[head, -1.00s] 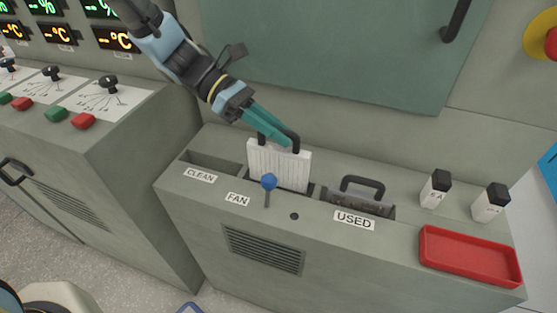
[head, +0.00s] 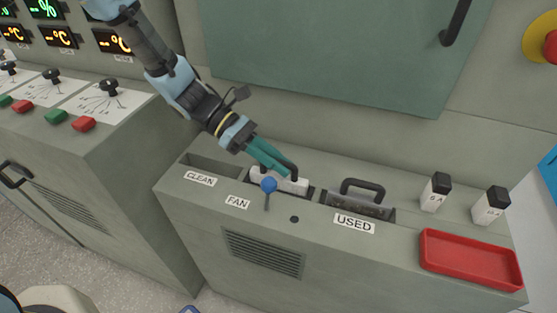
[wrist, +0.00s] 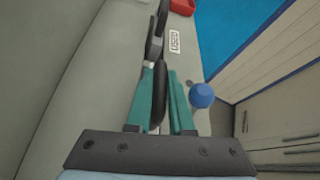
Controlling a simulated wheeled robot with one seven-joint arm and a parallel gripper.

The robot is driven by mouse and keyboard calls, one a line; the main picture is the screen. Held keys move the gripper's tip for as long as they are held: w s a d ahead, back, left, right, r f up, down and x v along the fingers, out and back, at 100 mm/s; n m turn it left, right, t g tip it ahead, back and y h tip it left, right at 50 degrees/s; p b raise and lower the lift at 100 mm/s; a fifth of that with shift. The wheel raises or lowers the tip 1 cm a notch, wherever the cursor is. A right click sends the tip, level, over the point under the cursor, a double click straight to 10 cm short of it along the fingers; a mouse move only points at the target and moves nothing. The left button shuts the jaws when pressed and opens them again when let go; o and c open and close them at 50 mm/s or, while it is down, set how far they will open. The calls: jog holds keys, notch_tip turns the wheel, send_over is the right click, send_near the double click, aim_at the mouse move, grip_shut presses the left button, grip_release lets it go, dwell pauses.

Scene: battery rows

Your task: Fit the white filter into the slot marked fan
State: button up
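The white filter (head: 297,187) sits low in the slot behind the FAN label (head: 237,201), with only its white top edge and dark handle showing in the head view. Its body is hidden inside the cabinet. My gripper (head: 284,173) comes down from the upper left, its teal fingers on the filter's handle. In the wrist view the dark handle (wrist: 160,88) lies between the two fingers, which close on it. A lever with a blue knob (head: 268,184) stands in front of the slot; it also shows right of the fingers in the wrist view (wrist: 201,96).
The CLEAN slot (head: 215,167) at the left looks empty. A dark, dirty filter (head: 359,203) with a handle sits in the USED slot to the right. Two black-capped bottles (head: 436,192) and a red tray (head: 470,258) are further right. A wall panel rises behind.

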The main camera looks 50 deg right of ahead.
jog(key=o, duration=0.4)
jog(key=shift+r, duration=0.2)
jog(key=b+v, duration=0.1)
jog(key=v, duration=1.1)
jog(key=shift+f, duration=0.1)
